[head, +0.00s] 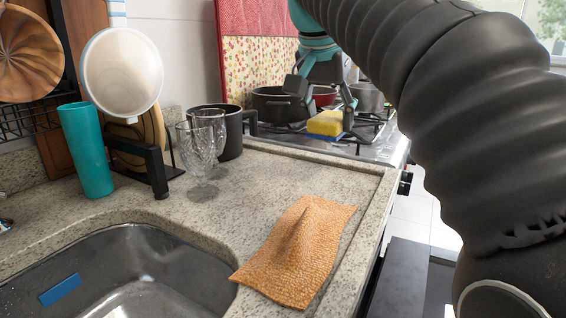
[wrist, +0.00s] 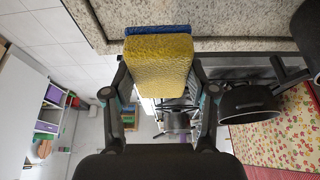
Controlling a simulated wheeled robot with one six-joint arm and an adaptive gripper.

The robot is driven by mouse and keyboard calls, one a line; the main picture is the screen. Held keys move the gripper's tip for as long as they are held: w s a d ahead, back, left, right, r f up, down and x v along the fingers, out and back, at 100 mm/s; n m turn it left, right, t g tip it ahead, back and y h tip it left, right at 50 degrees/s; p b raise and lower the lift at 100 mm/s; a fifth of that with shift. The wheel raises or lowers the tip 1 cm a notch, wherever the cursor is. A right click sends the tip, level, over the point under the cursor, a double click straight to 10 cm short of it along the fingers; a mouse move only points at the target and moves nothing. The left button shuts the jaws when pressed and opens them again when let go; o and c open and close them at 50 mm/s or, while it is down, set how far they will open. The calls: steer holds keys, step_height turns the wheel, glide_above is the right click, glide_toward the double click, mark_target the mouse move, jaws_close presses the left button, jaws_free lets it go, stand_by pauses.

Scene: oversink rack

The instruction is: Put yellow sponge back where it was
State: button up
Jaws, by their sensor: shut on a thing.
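The yellow sponge (head: 326,123) has a blue layer along one side. It also shows in the wrist view (wrist: 158,62), with the blue layer (wrist: 157,30) at its far edge. My gripper (head: 322,112) is shut on the yellow sponge and holds it near the far end of the counter, in front of the stove. In the wrist view my gripper (wrist: 157,85) has one finger on each side of the sponge. A blue sponge-like block (head: 60,290) lies in the sink at the lower left.
An orange cloth (head: 296,250) lies on the counter's front right, beside the sink (head: 140,270). Glass goblets (head: 203,150), a dark pot (head: 232,130) and a teal cup (head: 86,150) stand farther back. Pots (head: 275,104) sit on the stove. The counter's middle is clear.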

glide_above(287, 177)
steer(key=s, duration=0.1)
steer(key=f, duration=0.4)
steer(key=shift+s+a+f, duration=0.1)
steer(key=shift+a+f, duration=0.3)
steer(key=shift+f+b, duration=0.7)
steer(key=shift+f, duration=1.3)
steer(key=shift+f, duration=0.15)
steer(key=o, duration=1)
steer(key=shift+p+v, duration=0.9)
steer(key=shift+v, duration=5.25)
